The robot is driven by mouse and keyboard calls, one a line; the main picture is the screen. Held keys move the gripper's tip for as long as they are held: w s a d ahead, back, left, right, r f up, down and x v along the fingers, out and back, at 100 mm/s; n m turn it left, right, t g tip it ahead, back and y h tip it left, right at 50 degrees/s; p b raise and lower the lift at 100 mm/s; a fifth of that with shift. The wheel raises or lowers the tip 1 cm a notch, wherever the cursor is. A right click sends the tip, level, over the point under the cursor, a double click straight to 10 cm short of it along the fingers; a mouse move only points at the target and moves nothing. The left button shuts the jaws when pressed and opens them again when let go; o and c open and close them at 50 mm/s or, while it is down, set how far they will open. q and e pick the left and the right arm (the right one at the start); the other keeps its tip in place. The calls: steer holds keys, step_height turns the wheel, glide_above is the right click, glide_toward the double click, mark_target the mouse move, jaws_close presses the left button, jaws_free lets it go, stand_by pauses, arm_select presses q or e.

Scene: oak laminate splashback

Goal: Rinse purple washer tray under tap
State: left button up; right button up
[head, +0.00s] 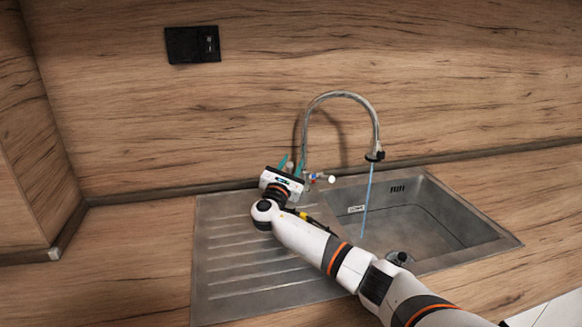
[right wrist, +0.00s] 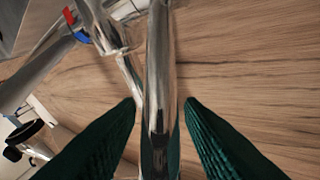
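A curved chrome tap (head: 341,95) stands behind the sink, and a thin blue stream of water (head: 367,195) runs from its spout into the basin. The tap's side handle (head: 325,178) has red and blue marks, which also show in the right wrist view (right wrist: 76,25). My right gripper (head: 290,163) is at the tap's base, left of the handle. In the right wrist view its green fingers (right wrist: 160,105) are spread, with a chrome pipe (right wrist: 160,75) between them and a gap on either side. No purple washer tray shows. My left gripper is out of view.
The steel sink has a ribbed drainer (head: 235,265) on the left and a basin (head: 425,215) on the right. A small round metal piece (head: 399,258) is near the basin's front. My right arm crosses the drainer. A black wall socket (head: 192,45) is on the wood splashback.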

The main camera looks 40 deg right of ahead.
steer(key=p+v, duration=0.5)
steer(key=v, duration=0.6)
steer(key=shift+s+a, duration=0.15)
steer(key=shift+a, duration=0.1)
steer(key=shift+s+a, duration=0.15)
steer(key=shift+a, duration=0.05)
